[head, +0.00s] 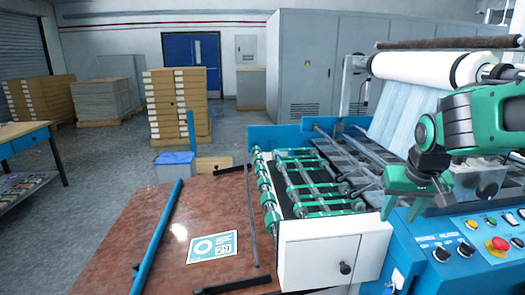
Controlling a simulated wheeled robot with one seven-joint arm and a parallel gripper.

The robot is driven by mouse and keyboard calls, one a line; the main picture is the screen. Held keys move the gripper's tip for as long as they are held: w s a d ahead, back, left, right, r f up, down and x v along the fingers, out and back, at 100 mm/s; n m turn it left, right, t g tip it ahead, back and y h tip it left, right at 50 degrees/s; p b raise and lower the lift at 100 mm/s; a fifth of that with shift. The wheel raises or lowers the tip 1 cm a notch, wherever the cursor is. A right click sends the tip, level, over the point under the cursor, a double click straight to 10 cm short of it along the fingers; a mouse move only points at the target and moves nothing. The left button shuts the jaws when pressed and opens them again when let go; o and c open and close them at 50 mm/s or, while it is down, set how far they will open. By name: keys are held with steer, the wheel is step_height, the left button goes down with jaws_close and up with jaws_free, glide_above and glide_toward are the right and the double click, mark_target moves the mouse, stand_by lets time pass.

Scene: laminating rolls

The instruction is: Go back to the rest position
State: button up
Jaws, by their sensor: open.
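My gripper (412,208) hangs from the green and black arm at the right, with its green fingers pointing down. It is open, and nothing shows between its fingers. It is in front of the blue laminating machine (262,137), just right of the white front panel (330,255) and above the control panel (425,238). Whether it touches the machine cannot be told from this view. A white roll (420,68) sits on top of the machine at the upper right, with a pale blue sheet (395,115) running down from it. My arm hides part of the machine.
A brown table (130,225) bears a blue bar (157,238) and a green and white card (212,247). Buttons, including a red one (497,244), lie close below my gripper. Stacked boxes (176,105) stand behind.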

steer(key=s+a+f+n+y, duration=0.15)
steer(key=s+a+f, duration=0.3)
steer(key=s, duration=0.45)
steer(key=s+d+f+m+g, duration=0.1)
steer(key=s+d+m+g, duration=0.1)
steer(key=s+d, duration=0.4)
steer(key=s+d+f+m+g, duration=0.1)
steer(key=s+d, duration=0.4)
steer(key=s, duration=0.5)
steer(key=m+g, duration=0.1)
steer(key=m, duration=0.1)
steer(key=shift+s+d+m, duration=0.15)
steer(key=shift+d+m, duration=0.2)
steer(key=shift+w+f, duration=0.3)
steer(key=shift+w, duration=0.35)
